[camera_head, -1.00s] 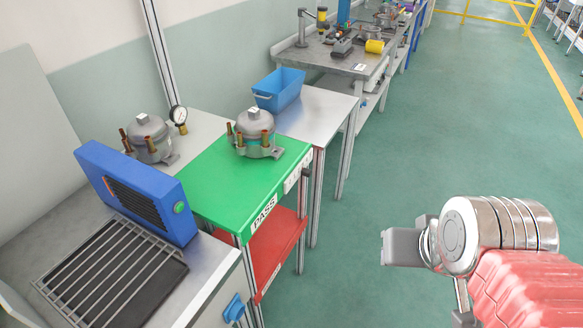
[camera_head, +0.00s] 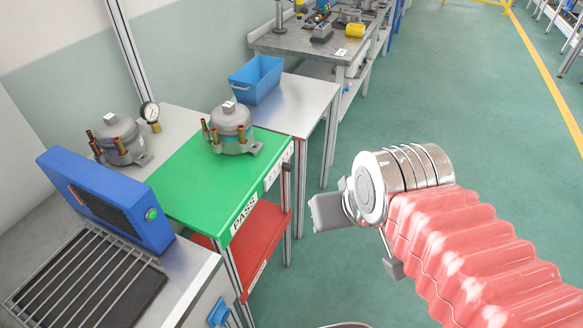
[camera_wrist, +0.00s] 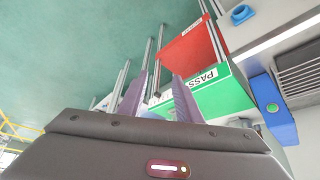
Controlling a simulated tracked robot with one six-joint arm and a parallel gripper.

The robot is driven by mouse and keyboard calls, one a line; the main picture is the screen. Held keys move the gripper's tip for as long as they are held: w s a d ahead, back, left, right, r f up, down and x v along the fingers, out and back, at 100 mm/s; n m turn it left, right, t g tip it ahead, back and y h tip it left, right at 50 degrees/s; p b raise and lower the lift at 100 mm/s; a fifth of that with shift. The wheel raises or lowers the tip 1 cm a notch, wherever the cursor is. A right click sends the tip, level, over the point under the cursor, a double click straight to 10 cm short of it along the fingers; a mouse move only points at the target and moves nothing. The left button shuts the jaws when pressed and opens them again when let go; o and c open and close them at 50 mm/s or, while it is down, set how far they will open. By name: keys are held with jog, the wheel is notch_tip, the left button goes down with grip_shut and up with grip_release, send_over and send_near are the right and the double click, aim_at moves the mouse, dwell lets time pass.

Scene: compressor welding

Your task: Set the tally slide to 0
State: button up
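The tally slide appears to be the white marked strip (camera_head: 278,168) with a small dark knob (camera_head: 286,168) on the right front edge of the green PASS table (camera_head: 185,190). Its marks are too small to read, so the setting cannot be told. In the wrist view, part of a white strip (camera_wrist: 161,98) shows between my fingers, partly hidden by them. My gripper (camera_wrist: 160,80) is open there, with two purple-grey fingers apart and nothing held. In the head view my gripper (camera_head: 328,211) is in free air to the right of the green table, apart from it.
A compressor (camera_head: 231,125) stands on the green table, another (camera_head: 118,138) with a gauge behind. A red shelf (camera_head: 250,240) lies below. A blue heater (camera_head: 105,195) and rack (camera_head: 85,285) stand left, a blue bin (camera_head: 257,80) beyond. The floor right is clear.

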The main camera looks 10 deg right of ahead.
jog(key=shift+o, duration=0.9)
jog(key=shift+w+a+f+m+g, duration=0.25)
jog(key=shift+a+f+m+g, duration=0.15)
jog(key=w+a+f+m+g+y, duration=0.1)
jog(key=w+f+m+g+y, duration=0.1)
jog(key=w+f+m+y, duration=0.35)
jog(key=w+a+f+m+g+y, duration=0.2)
jog(key=w+f+m+y, duration=0.1)
jog(key=w+m+y, duration=0.4)
jog(key=w+d+f+m+t+y, duration=0.2)
jog(key=w+d+f+m+t, duration=0.7)
jog(key=w+d+f+m, duration=0.3)
jog(key=w+d+f, duration=0.1)
jog(key=w+d, duration=0.1)
jog(key=d, duration=0.1)
jog(key=shift+w+t, duration=0.4)
jog(key=shift+a, duration=0.15)
